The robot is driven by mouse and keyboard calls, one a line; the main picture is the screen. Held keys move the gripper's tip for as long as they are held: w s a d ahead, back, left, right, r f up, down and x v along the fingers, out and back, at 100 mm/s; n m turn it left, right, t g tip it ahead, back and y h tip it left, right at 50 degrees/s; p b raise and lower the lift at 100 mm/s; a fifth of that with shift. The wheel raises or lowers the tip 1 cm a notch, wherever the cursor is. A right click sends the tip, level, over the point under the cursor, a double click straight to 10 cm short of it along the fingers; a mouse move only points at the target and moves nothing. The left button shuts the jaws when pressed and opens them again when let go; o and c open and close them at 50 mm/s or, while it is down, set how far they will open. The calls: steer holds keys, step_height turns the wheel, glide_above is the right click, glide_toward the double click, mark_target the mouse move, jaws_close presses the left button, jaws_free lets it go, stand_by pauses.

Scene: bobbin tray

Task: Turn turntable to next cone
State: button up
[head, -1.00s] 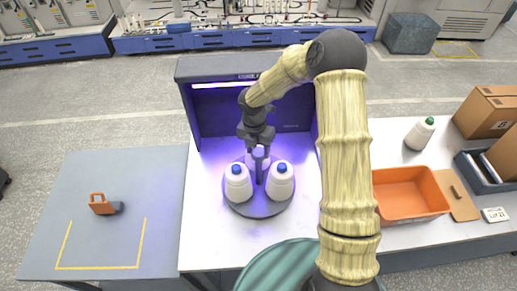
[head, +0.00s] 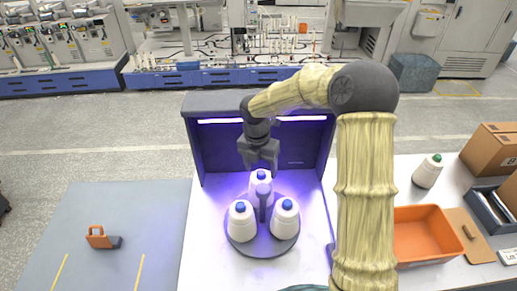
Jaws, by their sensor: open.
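The round grey turntable (head: 263,246) stands on the white table in front of a purple-lit booth. Three white cones with blue tops sit on it: one at front left (head: 241,222), one at front right (head: 285,219) and one at the back (head: 256,182). A grey post (head: 264,207) rises among them at the middle. My gripper (head: 261,165) is open and points down, at or just above the back cone's top. I cannot tell whether it touches that cone.
The booth (head: 318,150) closes off the space behind the turntable. An orange bin (head: 428,237) and a green-topped cone (head: 428,171) are at right, with cardboard boxes (head: 492,150). An orange-handled object (head: 102,238) lies on the grey table at left.

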step_height(320, 180, up, 8)
steer(key=b, duration=0.1)
steer(key=shift+w+a+r, duration=0.2)
steer(key=shift+a, duration=0.1)
steer(key=s+d+f+m+t+b, duration=0.1)
steer(key=s+d+f+m, duration=0.1)
steer(key=s+m, duration=0.4)
steer(key=s+d+f+m+t+b, duration=0.1)
steer(key=s+d+f+m, duration=0.2)
steer(key=m, duration=1.1)
steer(key=s+d+f+m+t, duration=0.1)
steer(key=s+d+f+m, duration=0.2)
steer(key=s+d+m, duration=0.3)
steer(key=s+m, duration=0.4)
steer(key=shift+s+d+f+y+b, duration=0.15)
steer(key=shift+s+f+y+b, duration=0.1)
steer(key=shift+y+b, duration=0.15)
